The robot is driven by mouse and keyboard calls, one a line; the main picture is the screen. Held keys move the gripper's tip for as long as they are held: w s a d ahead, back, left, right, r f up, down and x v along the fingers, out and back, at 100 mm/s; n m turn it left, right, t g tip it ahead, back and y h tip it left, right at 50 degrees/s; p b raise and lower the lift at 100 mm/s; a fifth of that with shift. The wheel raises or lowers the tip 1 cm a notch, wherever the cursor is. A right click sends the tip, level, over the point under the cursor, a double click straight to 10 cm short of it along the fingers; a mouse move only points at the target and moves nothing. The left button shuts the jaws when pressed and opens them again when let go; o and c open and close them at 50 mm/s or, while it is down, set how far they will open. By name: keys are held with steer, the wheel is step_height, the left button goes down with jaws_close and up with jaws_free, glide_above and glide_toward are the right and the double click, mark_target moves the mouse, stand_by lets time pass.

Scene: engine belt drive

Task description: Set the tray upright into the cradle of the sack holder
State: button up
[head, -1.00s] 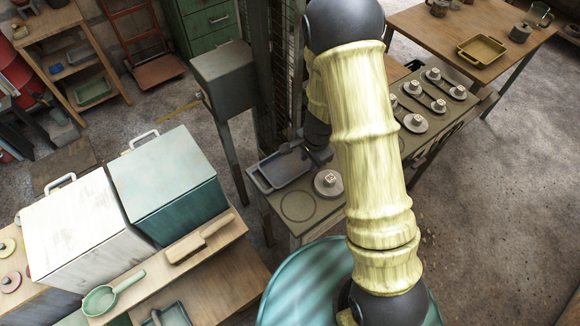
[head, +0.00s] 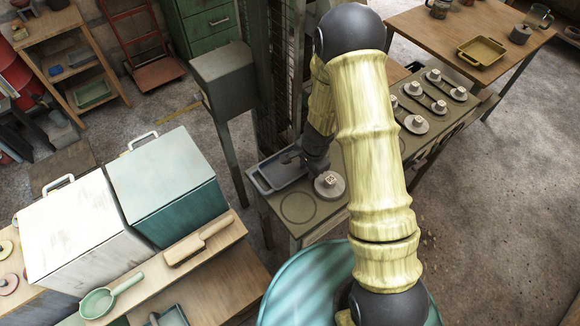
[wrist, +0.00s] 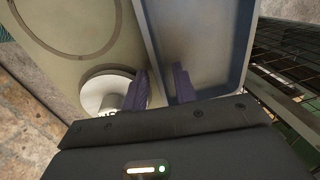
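The tray (head: 262,185) is a shallow grey-blue rectangle lying flat on the near left end of the grey-green bench, beside a round disc (head: 329,184). My gripper (head: 290,157) is low at the tray's far right side in the head view. In the wrist view, the tray (wrist: 210,40) fills the upper middle. My gripper's two fingers (wrist: 160,88) are apart, with the tray's side wall between them: one finger is outside, the other over the inside. I cannot tell whether they touch the wall. I cannot make out the sack holder's cradle.
The bench (head: 325,210) has a bare circle outline in front of the tray and several belt discs farther right. A grey box on legs (head: 222,75) and a mesh column (head: 268,80) stand close behind the tray. Two lidded bins (head: 165,175) stand at left.

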stand_by(0.3)
jaws_close()
steer(key=shift+w, duration=0.1)
step_height(320, 180, up, 10)
steer(key=p, duration=0.3)
stand_by(0.9)
